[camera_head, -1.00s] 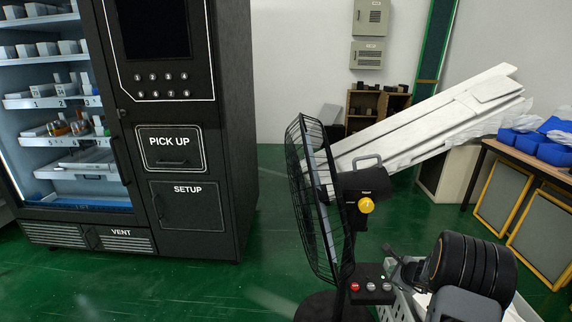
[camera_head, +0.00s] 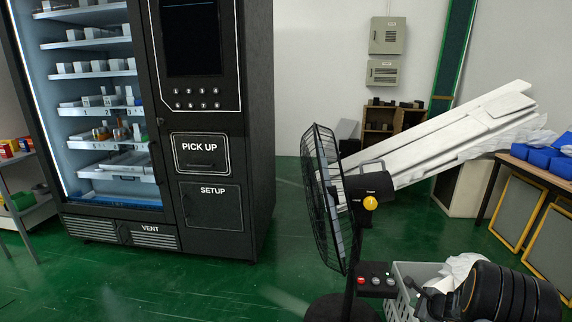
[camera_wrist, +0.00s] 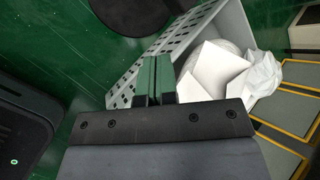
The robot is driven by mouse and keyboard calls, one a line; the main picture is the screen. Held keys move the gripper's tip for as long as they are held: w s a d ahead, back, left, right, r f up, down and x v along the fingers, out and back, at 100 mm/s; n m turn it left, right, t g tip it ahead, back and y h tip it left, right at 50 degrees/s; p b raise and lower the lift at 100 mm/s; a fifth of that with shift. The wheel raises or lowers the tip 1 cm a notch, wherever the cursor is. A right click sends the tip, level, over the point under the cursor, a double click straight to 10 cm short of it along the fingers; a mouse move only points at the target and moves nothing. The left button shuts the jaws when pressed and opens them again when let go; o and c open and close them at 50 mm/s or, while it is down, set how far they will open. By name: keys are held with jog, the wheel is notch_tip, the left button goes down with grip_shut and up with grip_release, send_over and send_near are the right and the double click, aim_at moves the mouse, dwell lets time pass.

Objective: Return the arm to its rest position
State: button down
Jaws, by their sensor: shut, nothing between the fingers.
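My gripper (camera_wrist: 155,80) shows in the wrist view, its two green fingers pressed together with nothing between them. It points down over the side of a grey perforated crate (camera_wrist: 177,42) that holds white crumpled paper (camera_wrist: 217,70). In the head view my dark arm links fill the lower right corner and partly cover the crate (camera_head: 400,285); the fingertips are hidden there.
A black vending machine (camera_head: 255,130) stands at the left with stocked shelves. A black floor fan (camera_head: 325,200) stands close by the crate. Leaning white panels (camera_head: 450,135) and a table with blue bins (camera_head: 545,158) are at the right. Green floor (camera_head: 270,290) is clear between machine and fan.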

jog(key=s+a+r+n+g+y+p, duration=0.1)
jog(key=s+a+r+n+g+p, duration=0.2)
jog(key=s+a+r+n, duration=0.3)
jog(key=s+a+r+n+g+y+p, duration=0.2)
jog(key=s+a+r+n+p, duration=0.15)
jog(key=a+r+n, duration=0.35)
jog(key=s+a+r+n+h+p, duration=0.1)
jog(key=s+a+r+n+p, duration=0.3)
jog(key=r, duration=0.5)
jog(key=s+a+r+n+h+p, duration=0.2)
jog(key=s+a+r+n+p, duration=0.1)
jog(key=r, duration=0.7)
jog(key=s+a+r+n+h+p, duration=0.1)
jog(key=s+a+r+n+p, duration=0.3)
jog(key=s+r+p, duration=0.3)
notch_tip(320, 180, up, 3)
jog(key=shift+a+f+n+p, duration=0.1)
jog(key=shift+a+n+p, duration=0.2)
jog(key=shift+a+p, duration=0.65)
jog(key=shift+h, duration=0.3)
